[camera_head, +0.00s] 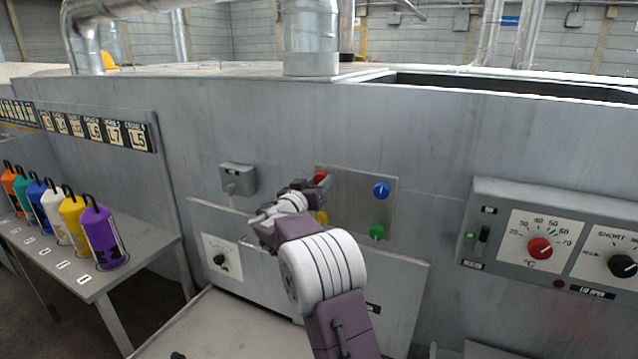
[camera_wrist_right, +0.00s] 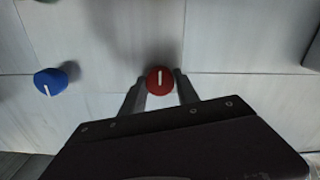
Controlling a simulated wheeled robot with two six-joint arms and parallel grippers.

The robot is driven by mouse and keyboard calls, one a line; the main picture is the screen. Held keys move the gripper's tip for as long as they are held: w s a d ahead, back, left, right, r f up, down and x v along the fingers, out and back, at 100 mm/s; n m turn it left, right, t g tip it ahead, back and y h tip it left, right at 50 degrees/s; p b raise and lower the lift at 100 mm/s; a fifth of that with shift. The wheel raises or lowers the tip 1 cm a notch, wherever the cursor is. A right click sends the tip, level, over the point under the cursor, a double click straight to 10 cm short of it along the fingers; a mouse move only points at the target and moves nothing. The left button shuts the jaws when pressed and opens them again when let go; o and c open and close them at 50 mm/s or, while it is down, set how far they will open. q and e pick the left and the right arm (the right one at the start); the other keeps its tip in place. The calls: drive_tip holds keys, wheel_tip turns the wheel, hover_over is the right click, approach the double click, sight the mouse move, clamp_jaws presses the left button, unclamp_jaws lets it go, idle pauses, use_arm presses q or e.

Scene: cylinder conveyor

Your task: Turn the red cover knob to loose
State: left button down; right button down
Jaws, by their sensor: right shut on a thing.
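The red cover knob (camera_head: 321,178) is at the upper left of a metal panel (camera_head: 350,187), partly hidden by my right gripper (camera_head: 318,186) in the head view. In the right wrist view the red knob (camera_wrist_right: 160,80) sits between the two fingers of my right gripper (camera_wrist_right: 160,88), which are shut on its sides. Its white mark runs straight up and down in that view. My left gripper is not in view.
A blue knob (camera_head: 381,190), a green knob (camera_head: 377,231) and a partly hidden yellow knob (camera_head: 321,217) share the panel. A grey switch box (camera_head: 238,178) is to the left. A control box with a red dial (camera_head: 539,247) is at the right. Several coloured cylinders stand on a side table (camera_head: 112,277).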

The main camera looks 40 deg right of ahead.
drive_tip(key=n+b, duration=0.6)
drive_tip(key=n, duration=1.8)
drive_tip(key=shift+n+b, duration=0.3)
drive_tip(key=shift+n, duration=0.1)
drive_tip(key=n+p, duration=0.4)
drive_tip(key=n, duration=0.5)
drive_tip(key=shift+f+p, duration=0.1)
drive_tip(key=shift+p, duration=0.3)
drive_tip(key=shift+n, duration=0.3)
